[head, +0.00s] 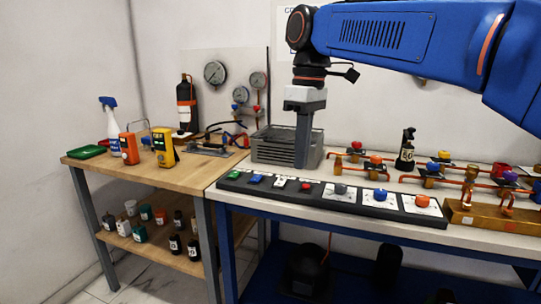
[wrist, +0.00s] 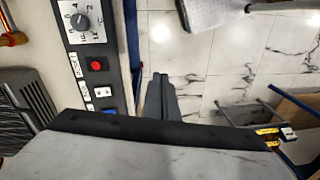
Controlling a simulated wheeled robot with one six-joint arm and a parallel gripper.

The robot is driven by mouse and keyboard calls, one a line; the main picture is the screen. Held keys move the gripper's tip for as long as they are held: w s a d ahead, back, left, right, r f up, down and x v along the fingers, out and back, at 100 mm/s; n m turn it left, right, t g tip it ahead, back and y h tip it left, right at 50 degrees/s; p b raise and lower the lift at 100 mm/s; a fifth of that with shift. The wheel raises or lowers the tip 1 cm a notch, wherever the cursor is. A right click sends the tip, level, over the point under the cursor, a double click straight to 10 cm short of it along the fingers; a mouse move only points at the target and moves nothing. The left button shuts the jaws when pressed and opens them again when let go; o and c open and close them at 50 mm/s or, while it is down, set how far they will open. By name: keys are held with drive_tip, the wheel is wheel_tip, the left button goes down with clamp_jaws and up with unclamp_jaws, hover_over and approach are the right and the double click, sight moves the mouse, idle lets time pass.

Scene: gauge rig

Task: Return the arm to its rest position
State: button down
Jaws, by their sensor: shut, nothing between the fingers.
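My blue arm reaches in from the upper right of the head view and bends down at the wrist. My gripper (head: 302,166) points straight down, its fingers together and empty. In the head view its tips overlap the right part of a grey crate (head: 270,158); I cannot tell whether they touch it. In the wrist view the dark fingers of my gripper (wrist: 160,78) are closed side by side over the marble floor, beside the control strip's edge.
A black control strip (head: 262,192) with switches, a button and knobs runs along the bench front; its red button (wrist: 97,65) shows in the wrist view. Copper pipes with valves (head: 374,160) stand at right. A wooden table (head: 190,175) with bottles and meters is at left.

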drive_tip(key=s+d+f+m+t, duration=0.1)
drive_tip(key=s+d+f+m, duration=0.3)
drive_tip(key=f, duration=0.5)
drive_tip(key=s+d+f+m+t, duration=0.2)
drive_tip(key=s+d+f+m, duration=0.2)
drive_tip(key=s+d+f, duration=0.4)
drive_tip(key=s+d+f+m+t, duration=0.2)
drive_tip(key=s+d+f+m, duration=0.2)
drive_tip(key=s+d+f, duration=0.3)
drive_tip(key=d+f, duration=0.3)
drive_tip(key=shift+h, duration=0.4)
